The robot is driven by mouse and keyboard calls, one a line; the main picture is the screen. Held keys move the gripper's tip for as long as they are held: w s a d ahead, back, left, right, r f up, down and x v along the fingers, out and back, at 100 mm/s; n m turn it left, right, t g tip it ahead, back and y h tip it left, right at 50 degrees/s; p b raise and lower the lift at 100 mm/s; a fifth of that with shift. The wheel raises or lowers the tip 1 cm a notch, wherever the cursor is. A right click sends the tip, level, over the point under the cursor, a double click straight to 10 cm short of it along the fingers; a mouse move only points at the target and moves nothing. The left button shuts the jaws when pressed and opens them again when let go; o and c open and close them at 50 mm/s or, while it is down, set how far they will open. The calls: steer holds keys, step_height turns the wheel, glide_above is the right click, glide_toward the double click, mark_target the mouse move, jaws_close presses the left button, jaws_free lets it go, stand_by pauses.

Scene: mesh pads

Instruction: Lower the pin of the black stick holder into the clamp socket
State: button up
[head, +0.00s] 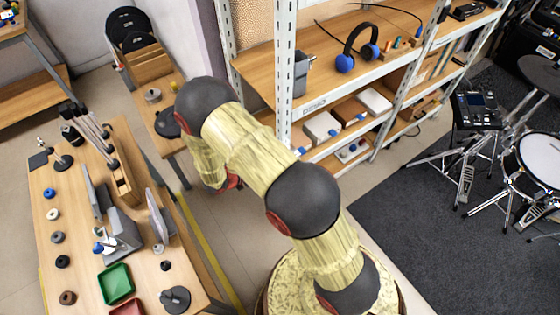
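I cannot make out for sure which thing is the black stick holder, or where its pin is. Small black pieces stand on the wooden workbench (140,292), among them a round-based black piece (175,298) at its front right corner. The clamp socket is not clearly recognisable either. My arm bends up from my base and down again, in the gap between the bench and the shelving. Its dark and red end (231,183) shows only in part behind my own links. The fingers, and anything between them, are hidden.
The bench carries several small round parts, a grey stand (122,230), a green tray (116,283) and a red tray (128,308). Metal shelving (284,70) with headphones (361,47) stands behind my arm. A drum kit (541,157) stands on a dark carpet at right. The carpet's near part is clear.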

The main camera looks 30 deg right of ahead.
steer(key=shift+f, duration=0.15)
steer(key=o, duration=1.4)
steer(key=v, duration=1.2)
steer(key=shift+f, duration=0.1)
